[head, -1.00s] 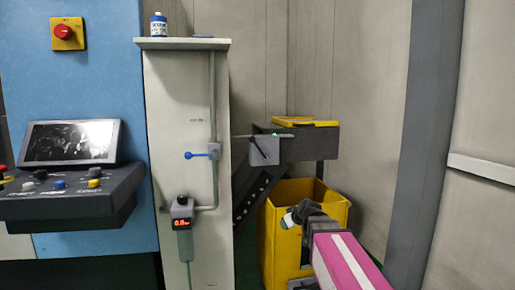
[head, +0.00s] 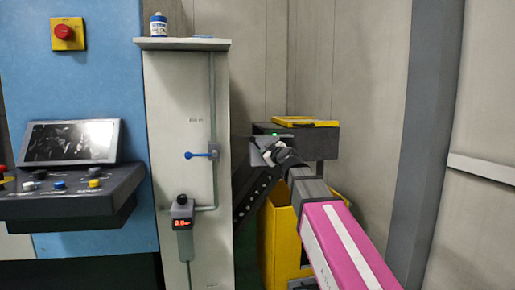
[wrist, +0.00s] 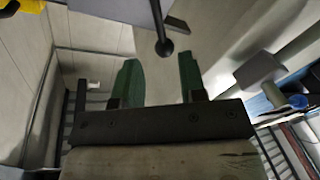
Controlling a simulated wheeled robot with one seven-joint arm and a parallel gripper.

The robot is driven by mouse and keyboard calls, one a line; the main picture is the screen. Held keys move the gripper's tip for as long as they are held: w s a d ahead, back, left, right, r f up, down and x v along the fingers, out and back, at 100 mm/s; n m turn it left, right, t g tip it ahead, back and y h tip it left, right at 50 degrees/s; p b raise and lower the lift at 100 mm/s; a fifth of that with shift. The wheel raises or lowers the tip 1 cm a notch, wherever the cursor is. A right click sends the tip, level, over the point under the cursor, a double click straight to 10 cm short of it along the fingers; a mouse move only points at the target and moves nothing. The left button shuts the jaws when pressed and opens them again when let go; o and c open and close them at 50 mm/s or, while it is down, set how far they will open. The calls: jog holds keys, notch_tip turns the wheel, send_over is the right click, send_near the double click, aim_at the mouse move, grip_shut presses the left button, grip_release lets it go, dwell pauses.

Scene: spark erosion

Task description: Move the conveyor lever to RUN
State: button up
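The conveyor lever (wrist: 164,46) shows in the wrist view as a dark rod with a round black knob, hanging from a grey box (wrist: 112,8) at the top. My gripper (wrist: 158,62) has two green fingers spread apart, with nothing between their pads. The knob is in line with the gap, just past the fingertips; the exact depth is hard to tell. In the head view my gripper (head: 268,150) is in front of the grey control box on the conveyor (head: 322,138), and the lever is hidden behind it.
A white cabinet (head: 165,110) with a blue-handled valve (head: 197,155) and a pendant (head: 183,222) stands left of my gripper. A yellow bin (head: 280,245) is below the conveyor. A grey post (head: 425,140) stands to the right.

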aim_at(258, 146)
jog(key=x, duration=0.9)
jog(key=shift+w+a, duration=0.1)
jog(key=shift+w, duration=0.15)
jog(key=shift+c, duration=0.3)
grip_shut()
